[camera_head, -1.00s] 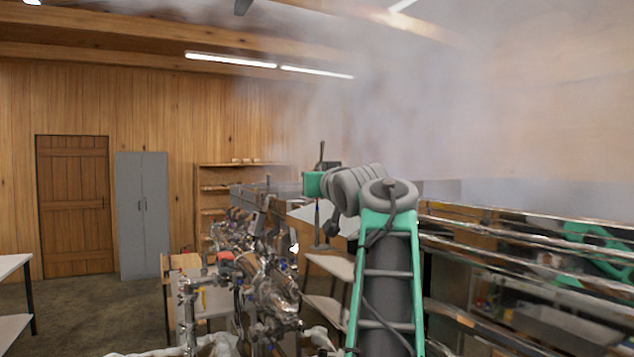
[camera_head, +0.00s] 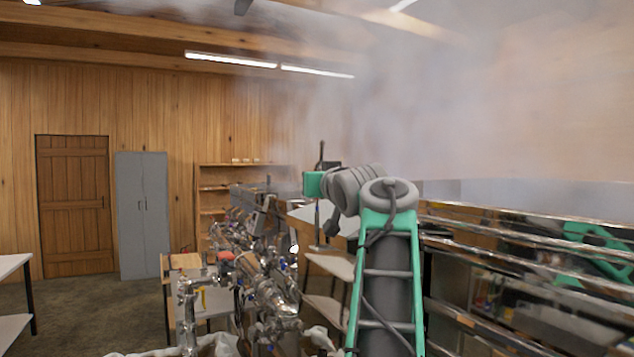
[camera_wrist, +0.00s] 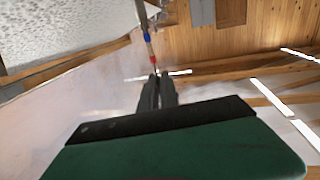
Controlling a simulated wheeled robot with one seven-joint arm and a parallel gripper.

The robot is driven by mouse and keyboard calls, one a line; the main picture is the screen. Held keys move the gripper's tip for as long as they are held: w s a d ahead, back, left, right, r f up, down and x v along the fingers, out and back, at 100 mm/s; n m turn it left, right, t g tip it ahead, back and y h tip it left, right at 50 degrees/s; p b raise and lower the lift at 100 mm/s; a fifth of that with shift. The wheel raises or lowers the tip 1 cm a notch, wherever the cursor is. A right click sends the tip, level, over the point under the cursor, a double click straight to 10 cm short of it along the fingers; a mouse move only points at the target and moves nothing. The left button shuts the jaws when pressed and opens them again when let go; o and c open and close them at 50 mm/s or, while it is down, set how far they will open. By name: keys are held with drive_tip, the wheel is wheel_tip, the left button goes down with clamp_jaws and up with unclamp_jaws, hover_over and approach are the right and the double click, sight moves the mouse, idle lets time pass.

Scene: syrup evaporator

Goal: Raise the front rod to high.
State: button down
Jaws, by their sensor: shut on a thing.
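In the wrist view, my gripper (camera_wrist: 157,82) is shut with its two dark fingers close together. A thin rod (camera_wrist: 152,52) with a blue band and a red band runs from the top of the picture down to the fingertips, and its end is between them. I take it to be the front rod. In the head view, a thin upright rod (camera_head: 317,216) shows just left of my green and grey arm. My gripper's fingers cannot be made out there. How high the rod stands cannot be read clearly.
A shiny metal pan (camera_head: 520,262) fills the right side, under drifting steam. Cluttered pipes and valves (camera_head: 262,290) stand left of my arm. Shelves (camera_head: 213,195), a grey cabinet (camera_head: 143,215) and a wooden door (camera_head: 73,205) line the back wall.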

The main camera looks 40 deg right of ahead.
sight(318, 167)
wheel_tip(318, 167, up, 3)
drive_tip(key=p, duration=0.3)
drive_tip(key=shift+r, duration=0.15)
drive_tip(key=shift+a, duration=0.1)
drive_tip(key=c, duration=1.6)
unclamp_jaws()
drive_tip(key=shift+s, duration=0.1)
drive_tip(key=b+v, duration=0.3)
drive_tip(key=v, duration=0.4)
drive_tip(key=shift+s+a, duration=0.2)
drive_tip(key=shift+s, duration=0.15)
